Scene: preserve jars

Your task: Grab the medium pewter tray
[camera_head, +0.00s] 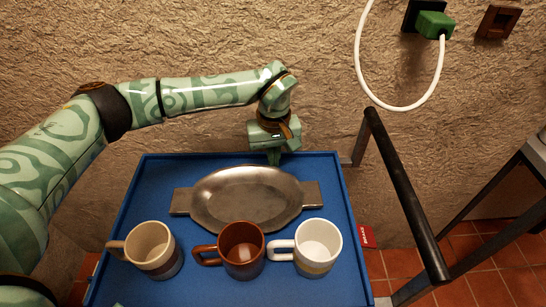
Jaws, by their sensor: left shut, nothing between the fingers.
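The pewter tray (246,197) is an oval grey metal dish with a flat handle at each end. It lies on the blue cart top (150,195), behind a row of mugs, and looks empty. My left gripper (274,158) points down just behind the tray's far rim, right of its middle. Its fingers are together with nothing between them. I cannot tell whether the fingertips touch the rim. My right gripper is not in view.
A beige mug (150,247), a brown mug (242,250) and a white mug (318,245) stand in front of the tray. A black handle bar (405,195) runs along the right. A rough wall (210,40) rises behind the cart. A white cable (361,60) hangs at upper right.

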